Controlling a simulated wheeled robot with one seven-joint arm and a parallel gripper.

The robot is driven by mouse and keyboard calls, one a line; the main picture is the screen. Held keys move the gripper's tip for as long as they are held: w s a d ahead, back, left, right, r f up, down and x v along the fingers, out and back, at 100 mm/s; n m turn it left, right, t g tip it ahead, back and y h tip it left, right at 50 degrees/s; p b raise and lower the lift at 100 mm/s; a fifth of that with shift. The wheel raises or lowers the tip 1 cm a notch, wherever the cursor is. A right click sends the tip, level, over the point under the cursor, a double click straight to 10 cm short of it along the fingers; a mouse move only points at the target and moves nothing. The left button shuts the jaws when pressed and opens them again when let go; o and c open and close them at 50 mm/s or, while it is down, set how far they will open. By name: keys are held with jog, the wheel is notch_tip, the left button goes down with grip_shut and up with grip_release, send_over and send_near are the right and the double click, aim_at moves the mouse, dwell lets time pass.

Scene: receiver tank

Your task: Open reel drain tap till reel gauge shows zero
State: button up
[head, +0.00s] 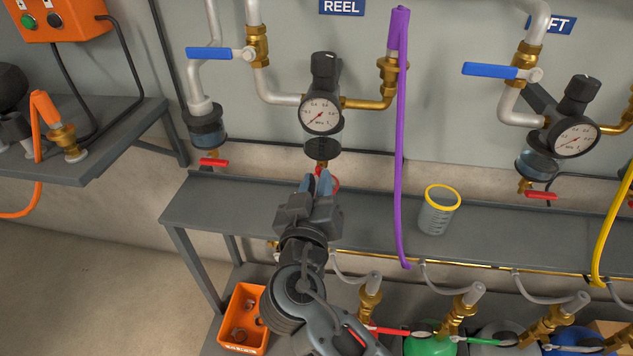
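The reel gauge (321,115) is a round white dial under the blue REEL sign (341,6). Its thin red needle is too small to read surely. Below it hangs a clear bowl (323,147) with a brass drain outlet and the red-handled reel drain tap (334,183). My gripper (317,182) reaches up from below, its two blue-grey fingertips at the tap and overlapping it in the picture. The fingers hide part of the red handle. A narrow gap shows between the fingers, but I cannot tell whether they grip the handle.
A grey shelf (240,205) runs below the pipework. A beaker with a yellow rim (438,210) stands right of my gripper. A purple hose (402,150) hangs between them. Another drain tap (214,162) is left, one right (540,195). An orange bin (243,318) sits below.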

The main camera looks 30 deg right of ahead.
jog(key=shift+w+d, duration=0.15)
jog(key=shift+w, duration=0.05)
grip_shut()
jog(key=shift+n, duration=0.3)
jog(key=n+p, duration=0.3)
jog(key=n, duration=0.3)
jog(key=shift+r, duration=0.15)
jog(key=n+p, duration=0.2)
jog(key=n, duration=0.2)
jog(key=shift+n, duration=0.3)
jog(key=shift+n+p, duration=0.9)
jog(key=shift+n, duration=0.2)
